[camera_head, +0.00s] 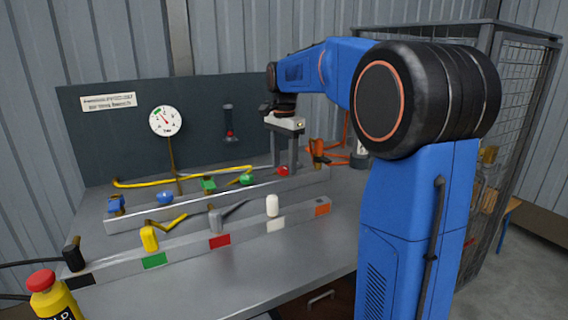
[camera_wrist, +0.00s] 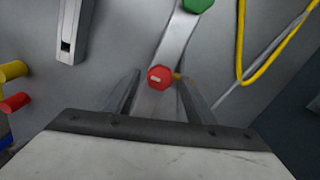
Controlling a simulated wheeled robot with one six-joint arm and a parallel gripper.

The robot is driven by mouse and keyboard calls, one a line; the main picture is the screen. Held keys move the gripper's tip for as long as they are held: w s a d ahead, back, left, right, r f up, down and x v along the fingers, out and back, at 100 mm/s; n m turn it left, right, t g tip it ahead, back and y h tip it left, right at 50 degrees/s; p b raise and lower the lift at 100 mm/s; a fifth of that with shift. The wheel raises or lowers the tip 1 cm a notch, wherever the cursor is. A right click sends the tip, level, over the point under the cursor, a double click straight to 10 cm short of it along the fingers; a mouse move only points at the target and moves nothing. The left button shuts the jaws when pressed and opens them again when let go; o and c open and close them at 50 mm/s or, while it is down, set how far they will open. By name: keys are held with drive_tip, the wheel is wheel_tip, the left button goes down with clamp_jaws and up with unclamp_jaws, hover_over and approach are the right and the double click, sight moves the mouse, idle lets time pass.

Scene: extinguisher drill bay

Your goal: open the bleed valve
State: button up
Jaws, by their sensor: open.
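My gripper (camera_head: 284,160) points down at the back rail (camera_head: 203,205) of the bench, with its two fingers apart. A red knob (camera_head: 283,171) on this rail lies between or just below the fingertips. In the wrist view the red knob (camera_wrist: 160,77) shows a small pale mark and sits between the open fingers (camera_wrist: 158,92), with visible gaps on both sides. I cannot tell which fitting is the bleed valve, as no readable label marks it. A round white gauge (camera_head: 164,121) with a red needle stands at the back panel.
A red-topped yellow post (camera_head: 42,281) is front left. A mesh cage (camera_head: 520,90) stands right.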

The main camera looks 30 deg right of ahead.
drive_tip(key=shift+f, duration=0.2)
drive_tip(key=c, duration=1)
drive_tip(key=shift+c, duration=0.2)
